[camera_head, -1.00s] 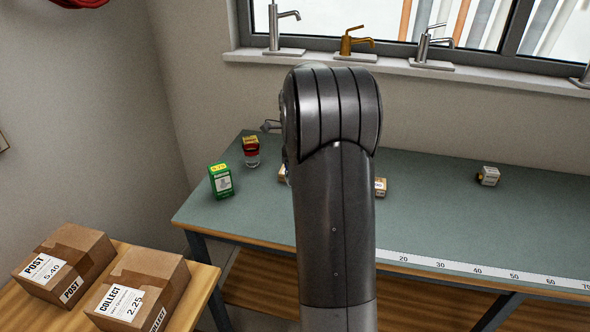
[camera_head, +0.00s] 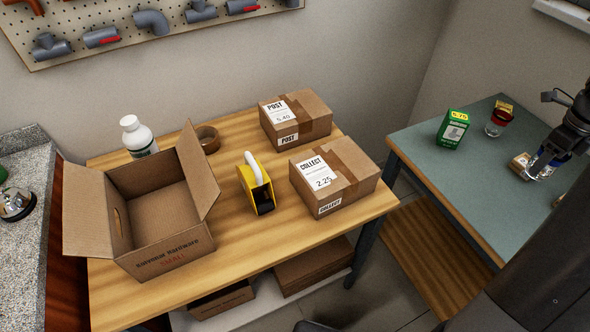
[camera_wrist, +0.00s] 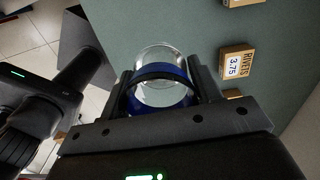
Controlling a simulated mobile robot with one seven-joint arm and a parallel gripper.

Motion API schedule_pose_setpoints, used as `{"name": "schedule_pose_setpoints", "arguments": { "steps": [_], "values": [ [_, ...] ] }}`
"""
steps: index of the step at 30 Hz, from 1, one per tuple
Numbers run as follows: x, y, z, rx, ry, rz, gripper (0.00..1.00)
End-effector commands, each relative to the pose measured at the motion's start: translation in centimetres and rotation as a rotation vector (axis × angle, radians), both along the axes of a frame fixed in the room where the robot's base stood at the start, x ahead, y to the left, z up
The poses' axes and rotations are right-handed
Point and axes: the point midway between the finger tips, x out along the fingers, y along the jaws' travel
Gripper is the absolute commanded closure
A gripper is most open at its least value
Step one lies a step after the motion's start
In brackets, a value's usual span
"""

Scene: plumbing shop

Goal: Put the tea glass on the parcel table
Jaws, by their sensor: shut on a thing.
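The tea glass looks like a clear tumbler with a blue band. In the wrist view the glass (camera_wrist: 163,65) sits between my two fingers. In the head view my gripper (camera_head: 545,163) is over the green bench at right, shut on this glass (camera_head: 541,174), partly hidden by the fingers. I cannot tell whether its base touches the bench. The parcel table (camera_head: 240,258) is the wooden table in the middle, left of my gripper and across a gap.
On the parcel table stand an open carton (camera_head: 165,245), a yellow tape dispenser (camera_head: 258,190), a COLLECT parcel (camera_head: 350,180), a POST parcel (camera_head: 310,115), a white bottle (camera_head: 137,137) and a tape roll (camera_head: 208,138). A green box (camera_head: 452,130), a red-and-clear vessel (camera_head: 495,124) and a rivets box (camera_wrist: 236,62) are on the bench.

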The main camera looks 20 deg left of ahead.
Motion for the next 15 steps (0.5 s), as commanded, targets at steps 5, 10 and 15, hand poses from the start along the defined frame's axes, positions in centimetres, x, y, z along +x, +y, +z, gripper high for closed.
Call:
{"name": "schedule_pose_setpoints", "arguments": {
  "steps": [5,10,15],
  "values": [
    [0.1,0.0,2.4,-0.002,-0.004,0.0,0.67],
    [0.8,1.2,2.9,-0.001,-0.002,0.015,0.67],
    [1.9,3.0,2.9,-0.001,-0.002,0.035,0.67]
  ]
}}
